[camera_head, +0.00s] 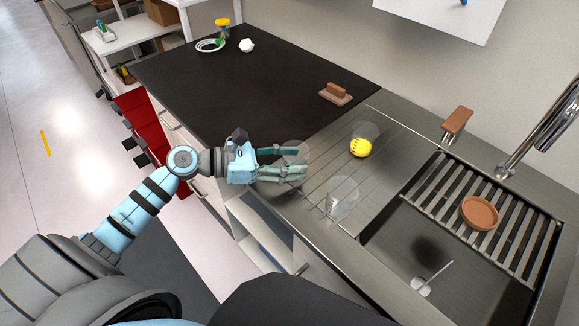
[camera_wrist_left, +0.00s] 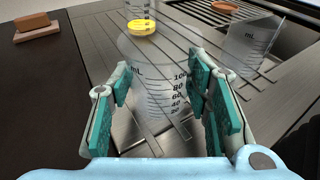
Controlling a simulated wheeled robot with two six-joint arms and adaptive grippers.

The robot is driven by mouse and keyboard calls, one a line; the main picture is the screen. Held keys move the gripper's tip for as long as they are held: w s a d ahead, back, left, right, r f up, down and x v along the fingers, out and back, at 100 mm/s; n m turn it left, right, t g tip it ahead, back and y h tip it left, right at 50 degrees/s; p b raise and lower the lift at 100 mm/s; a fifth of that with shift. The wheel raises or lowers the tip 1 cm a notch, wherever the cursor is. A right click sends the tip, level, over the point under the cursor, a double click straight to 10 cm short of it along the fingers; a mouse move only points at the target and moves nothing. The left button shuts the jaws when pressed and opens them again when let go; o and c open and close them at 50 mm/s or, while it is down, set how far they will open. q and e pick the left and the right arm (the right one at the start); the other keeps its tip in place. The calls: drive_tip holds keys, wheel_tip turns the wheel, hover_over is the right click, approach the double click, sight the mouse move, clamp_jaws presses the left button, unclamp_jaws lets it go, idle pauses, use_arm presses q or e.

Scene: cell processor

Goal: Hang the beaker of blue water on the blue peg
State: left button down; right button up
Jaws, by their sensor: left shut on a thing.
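My left gripper (camera_head: 284,162) is shut on a clear beaker (camera_head: 297,150) with its fingers on either side of it, at the left edge of the steel drainboard. In the left wrist view this beaker (camera_wrist_left: 150,75) stands upright between the green finger pads, with its mL scale facing me. No blue water shows in it. A second clear beaker (camera_head: 342,196) stands on the drainboard, and a third beaker (camera_head: 362,140) holds yellow liquid. My right gripper is out of view.
The sink (camera_head: 422,250) with a slatted rack and a brown round dish (camera_head: 479,214) lies to the right. A tap (camera_head: 535,135) rises behind it. A brown block (camera_head: 336,93) sits on the black counter (camera_head: 230,80), which is mostly clear.

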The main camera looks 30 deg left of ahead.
use_arm(q)
drive_tip(key=shift+f, duration=0.25)
drive_tip(key=c, duration=0.9)
unclamp_jaws()
drive_tip(key=shift+o, duration=0.2)
drive_tip(key=shift+r, duration=0.1)
drive_tip(key=shift+s+a+r, duration=0.1)
drive_tip(key=shift+s+a, duration=0.05)
drive_tip(key=shift+a, duration=0.05)
drive_tip(key=p+v, duration=0.1)
drive_tip(key=v, duration=0.4)
drive_tip(key=shift+s+a, duration=0.1)
drive_tip(key=shift+s, duration=0.05)
drive_tip(key=p+v, duration=0.4)
drive_tip(key=v, duration=0.2)
drive_tip(key=shift+p, duration=0.3)
drive_tip(key=shift+a, duration=0.1)
